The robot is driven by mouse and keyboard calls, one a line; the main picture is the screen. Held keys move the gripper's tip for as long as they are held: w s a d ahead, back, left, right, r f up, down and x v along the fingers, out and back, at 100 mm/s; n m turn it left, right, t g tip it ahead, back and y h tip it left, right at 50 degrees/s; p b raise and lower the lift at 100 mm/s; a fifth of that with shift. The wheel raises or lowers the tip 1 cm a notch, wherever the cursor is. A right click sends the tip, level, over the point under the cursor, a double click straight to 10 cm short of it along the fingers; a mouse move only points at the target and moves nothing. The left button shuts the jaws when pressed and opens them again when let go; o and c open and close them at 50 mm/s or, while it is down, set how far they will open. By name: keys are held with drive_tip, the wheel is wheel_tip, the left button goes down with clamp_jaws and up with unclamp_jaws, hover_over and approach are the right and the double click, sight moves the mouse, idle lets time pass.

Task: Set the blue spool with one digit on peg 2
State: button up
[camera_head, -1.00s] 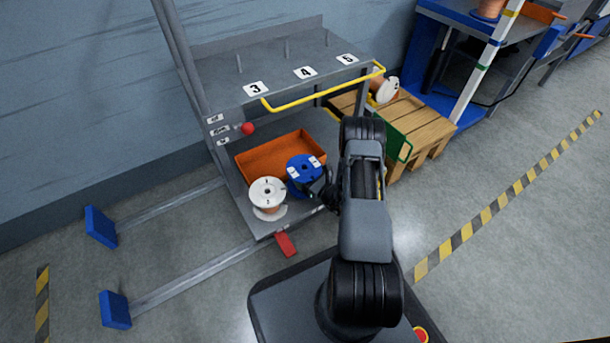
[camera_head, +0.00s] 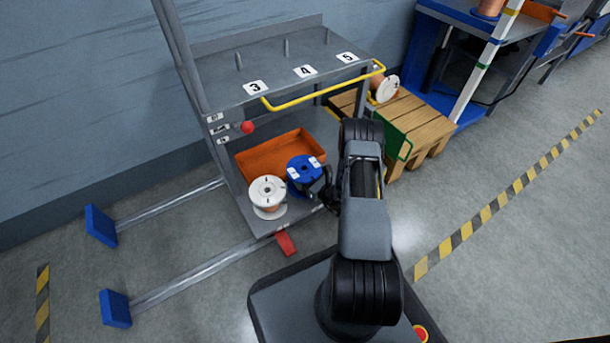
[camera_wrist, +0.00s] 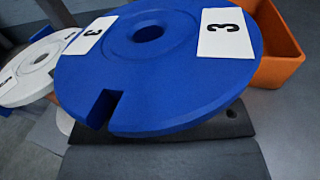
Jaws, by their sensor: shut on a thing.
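The blue spool (camera_head: 303,168) stands upright over the lower shelf in the head view, to the right of a white-flanged spool (camera_head: 267,191). In the wrist view the blue spool (camera_wrist: 155,70) fills the middle; its top flange has white labels reading 3, a centre hole and a notch in the near edge. My gripper (camera_head: 326,190) is at its right side and shut on it. In the wrist view dark gripper parts (camera_wrist: 165,155) show below the flange; the fingertips are hidden under it. I cannot make out a peg marked 2.
The upper shelf (camera_head: 215,80) has bare pegs labelled 3, 4 and 5 and a yellow rail (camera_head: 325,89). An orange bin (camera_head: 280,155) sits behind the spools. A red knob (camera_head: 248,127) juts from the left post. A wooden pallet (camera_head: 415,125) stands at the right.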

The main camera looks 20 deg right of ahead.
drive_tip(key=shift+f, duration=0.9)
drive_tip(key=shift+f, duration=0.3)
idle(0.6)
drive_tip(key=o, duration=1.4)
drive_tip(key=shift+o, duration=0.2)
drive_tip(key=shift+s, duration=0.1)
